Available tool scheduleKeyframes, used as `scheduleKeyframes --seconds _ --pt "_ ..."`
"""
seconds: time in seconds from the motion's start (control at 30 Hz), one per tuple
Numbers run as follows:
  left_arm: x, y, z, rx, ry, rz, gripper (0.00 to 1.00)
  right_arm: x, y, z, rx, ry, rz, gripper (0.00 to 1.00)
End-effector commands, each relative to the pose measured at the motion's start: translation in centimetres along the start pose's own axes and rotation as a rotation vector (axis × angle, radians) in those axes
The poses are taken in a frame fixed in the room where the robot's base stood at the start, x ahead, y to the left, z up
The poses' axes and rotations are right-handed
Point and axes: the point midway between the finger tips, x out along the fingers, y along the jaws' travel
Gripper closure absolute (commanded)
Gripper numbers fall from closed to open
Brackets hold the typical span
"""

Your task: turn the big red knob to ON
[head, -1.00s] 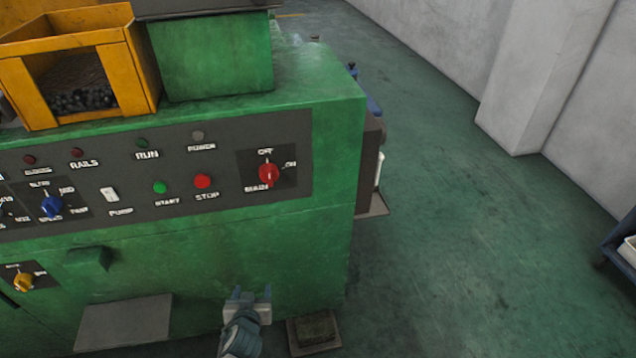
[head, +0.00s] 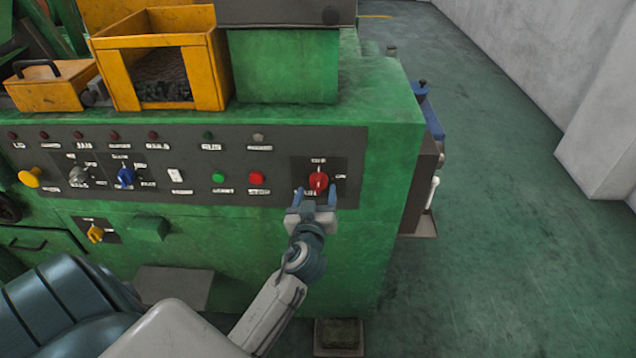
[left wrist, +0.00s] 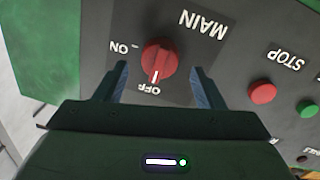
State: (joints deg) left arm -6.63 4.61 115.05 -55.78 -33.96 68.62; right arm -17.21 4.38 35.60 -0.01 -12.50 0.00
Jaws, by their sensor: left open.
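The big red knob (head: 319,181) sits on a dark square plate at the right end of the machine's control panel. It also shows in the left wrist view (left wrist: 158,62), where the picture is upside down; its white mark points to OFF, and ON is to the side. My left gripper (head: 314,196) is open just below the knob in the head view. In the left wrist view its two fingers (left wrist: 160,85) stand on either side of the knob's lower part, with gaps; I cannot tell their depth from the panel. My right gripper is not in view.
A red STOP button (head: 256,178) and a green START button (head: 218,177) are left of the knob. A blue knob (head: 125,177) and a yellow knob (head: 95,233) lie further left. Yellow bins (head: 160,60) stand on top. Green floor is open at right.

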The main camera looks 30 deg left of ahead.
Motion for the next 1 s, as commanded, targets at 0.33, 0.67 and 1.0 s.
scheduleKeyframes --seconds 0.33,0.67,1.0 --pt "2.6 0.0 0.1 0.0 -0.001 0.001 0.37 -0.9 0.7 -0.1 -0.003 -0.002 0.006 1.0" --pt "2.5 0.0 0.1 0.0 -0.001 0.001 0.63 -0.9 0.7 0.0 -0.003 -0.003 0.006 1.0" --pt "2.5 0.0 0.1 0.014 -0.002 0.001 0.82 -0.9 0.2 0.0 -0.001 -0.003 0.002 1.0"
